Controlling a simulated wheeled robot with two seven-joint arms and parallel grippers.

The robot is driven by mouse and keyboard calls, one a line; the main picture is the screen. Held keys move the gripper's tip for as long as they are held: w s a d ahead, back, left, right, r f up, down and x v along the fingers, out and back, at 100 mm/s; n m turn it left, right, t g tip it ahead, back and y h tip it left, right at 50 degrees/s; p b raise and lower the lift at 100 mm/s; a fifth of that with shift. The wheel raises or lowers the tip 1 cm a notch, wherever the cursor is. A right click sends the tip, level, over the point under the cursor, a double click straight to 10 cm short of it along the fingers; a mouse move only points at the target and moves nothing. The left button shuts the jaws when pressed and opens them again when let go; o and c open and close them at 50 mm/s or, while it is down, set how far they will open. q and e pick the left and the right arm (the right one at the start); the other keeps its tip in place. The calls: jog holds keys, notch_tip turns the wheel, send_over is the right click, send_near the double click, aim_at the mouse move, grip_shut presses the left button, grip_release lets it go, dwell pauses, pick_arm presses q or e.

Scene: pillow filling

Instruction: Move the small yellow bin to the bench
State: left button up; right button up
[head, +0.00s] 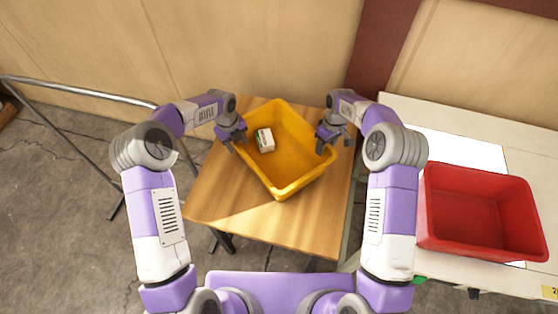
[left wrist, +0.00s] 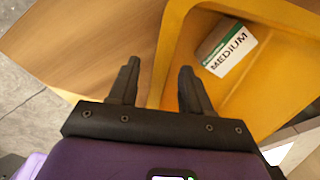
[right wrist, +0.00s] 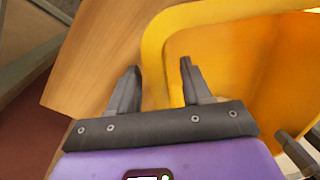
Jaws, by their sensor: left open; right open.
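The small yellow bin (head: 281,188) stands on a wooden table, turned at an angle, with a white and green box (head: 265,140) inside. My left gripper (head: 238,142) is open at the bin's left side. In the left wrist view the bin's rim (left wrist: 166,45) appears between its spread fingers (left wrist: 158,85). My right gripper (head: 327,145) is open at the bin's right side. In the right wrist view the rim (right wrist: 153,58) likewise appears between its fingers (right wrist: 156,85). Neither gripper is shut on the rim. A pale bench (head: 440,112) stands to the right.
A red bin (head: 480,212) sits on the pale bench, beside a white sheet (head: 450,148). The wooden table (head: 225,195) has bare room in front of the yellow bin. A metal rail (head: 80,87) runs at the left. A wall closes off the back.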

jog(key=shift+r, duration=0.1)
pick_arm(q)
notch_tip(320, 180, up, 10)
jog(key=shift+s+a+f, duration=0.15)
jog(key=shift+s+a, duration=0.1)
jog(key=shift+s, duration=0.05)
pick_arm(e)
notch_tip(320, 180, up, 12)
jog(key=shift+w+d, duration=0.3)
jog(key=shift+d, duration=0.15)
